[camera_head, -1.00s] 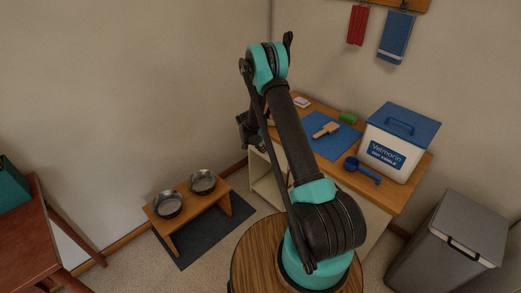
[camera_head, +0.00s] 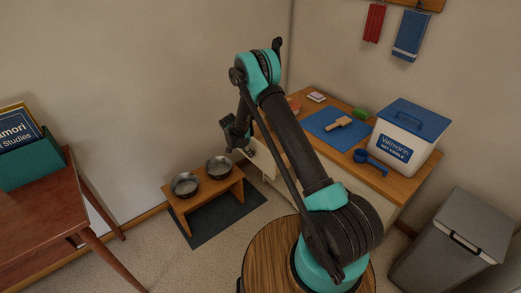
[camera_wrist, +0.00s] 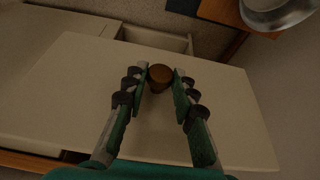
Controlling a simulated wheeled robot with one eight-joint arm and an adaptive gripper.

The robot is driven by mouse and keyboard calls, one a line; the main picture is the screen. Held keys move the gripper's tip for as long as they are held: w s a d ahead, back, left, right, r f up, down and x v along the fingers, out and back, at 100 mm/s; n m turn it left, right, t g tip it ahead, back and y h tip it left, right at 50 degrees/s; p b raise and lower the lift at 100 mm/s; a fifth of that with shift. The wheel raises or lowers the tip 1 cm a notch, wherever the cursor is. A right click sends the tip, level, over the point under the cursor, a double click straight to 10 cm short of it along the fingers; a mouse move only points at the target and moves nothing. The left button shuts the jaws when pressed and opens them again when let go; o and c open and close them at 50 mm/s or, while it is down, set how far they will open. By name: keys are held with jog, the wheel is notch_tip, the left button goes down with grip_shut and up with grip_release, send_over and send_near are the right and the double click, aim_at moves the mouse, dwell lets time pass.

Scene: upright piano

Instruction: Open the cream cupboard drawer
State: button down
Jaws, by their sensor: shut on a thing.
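The cream cupboard (camera_head: 372,198) with a wooden top stands behind my arm, which hides much of its front. Its cream drawer front (camera_wrist: 185,125) fills much of the wrist view and has a round brown knob (camera_wrist: 160,78). A pale, open, box-like recess (camera_wrist: 150,38) shows past the front's far edge, so the drawer appears pulled out. My gripper (camera_wrist: 161,74) is shut on the knob, one fingertip on each side. In the head view, my gripper (camera_head: 238,143) is at the cupboard's left side, by a cream panel (camera_head: 262,160).
A low wooden stand with metal bowls (camera_head: 218,168) is just below my gripper, on a dark mat (camera_head: 225,215). A grey bin (camera_head: 455,245) stands right. A red-brown table (camera_head: 40,210) is at left. The cupboard top holds a white-and-blue bin (camera_head: 408,135) and scoop (camera_head: 370,163).

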jog(key=s+a, duration=0.3)
jog(key=a, duration=0.2)
jog(key=shift+s, duration=0.35)
jog(key=c, duration=1.2)
grip_release()
jog(key=v, duration=1.2)
jog(key=shift+w+d, duration=0.1)
